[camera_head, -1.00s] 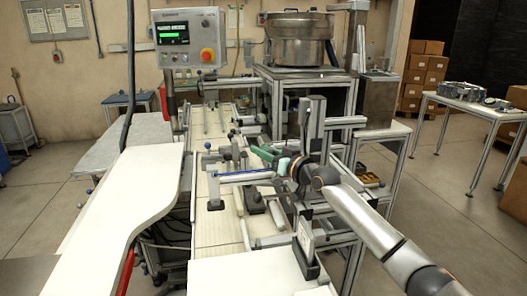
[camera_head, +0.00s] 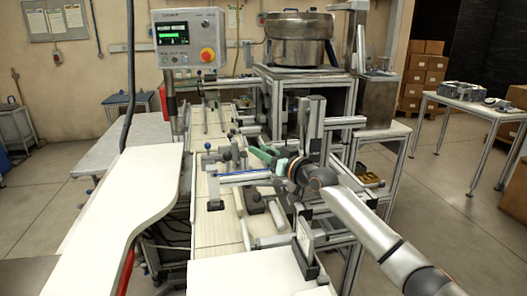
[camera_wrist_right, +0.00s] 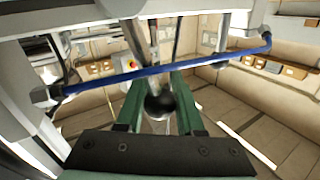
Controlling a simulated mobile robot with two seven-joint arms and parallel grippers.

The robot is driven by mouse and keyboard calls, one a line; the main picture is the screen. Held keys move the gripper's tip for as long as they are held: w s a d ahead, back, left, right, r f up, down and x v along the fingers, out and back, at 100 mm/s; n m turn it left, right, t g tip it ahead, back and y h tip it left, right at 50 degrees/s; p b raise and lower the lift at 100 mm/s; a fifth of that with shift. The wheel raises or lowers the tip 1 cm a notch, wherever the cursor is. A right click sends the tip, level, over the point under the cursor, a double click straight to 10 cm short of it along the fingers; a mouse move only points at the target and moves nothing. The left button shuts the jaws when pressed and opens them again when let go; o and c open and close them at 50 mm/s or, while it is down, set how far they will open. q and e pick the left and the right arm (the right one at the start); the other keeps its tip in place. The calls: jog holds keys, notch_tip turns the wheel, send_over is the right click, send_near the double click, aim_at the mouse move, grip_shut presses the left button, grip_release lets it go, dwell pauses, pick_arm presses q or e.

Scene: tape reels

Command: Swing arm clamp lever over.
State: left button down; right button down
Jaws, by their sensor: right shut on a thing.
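The clamp lever's black ball knob (camera_wrist_right: 160,104) shows in the right wrist view, between the two green fingers of my right gripper (camera_wrist_right: 158,98). The fingers are shut on it. A metal rod runs up from the knob toward the top of that view. In the head view my right gripper (camera_head: 263,156) reaches in from the right over the machine line, beside a grey upright post. The knob is too small or hidden there. My left gripper is not in view.
A blue bar (camera_head: 245,176) crosses the line just in front of my gripper; it also spans the wrist view (camera_wrist_right: 165,72). The grey post (camera_head: 315,125) stands close behind the gripper. A white curved table (camera_head: 120,205) is at the left.

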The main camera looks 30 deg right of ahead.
aim_at(249, 174)
jog(key=shift+w+a+f, duration=0.1)
jog(key=shift+a+f, duration=0.35)
jog(key=shift+a, duration=0.2)
jog(key=shift+w+a+f, duration=0.1)
jog(key=shift+a+f, duration=0.3)
jog(key=shift+a, duration=0.2)
jog(key=shift+w+a+f+b, duration=0.15)
jog(key=shift+a+f+b, duration=0.2)
jog(key=shift+a+f, duration=0.65)
jog(key=shift+d+f, duration=0.1)
jog(key=shift+f, duration=0.05)
jog(key=c, duration=1)
grip_release()
jog(key=o, duration=0.5)
jog(key=shift+w+d, duration=0.15)
jog(key=shift+d, duration=0.1)
jog(key=shift+r, duration=0.45)
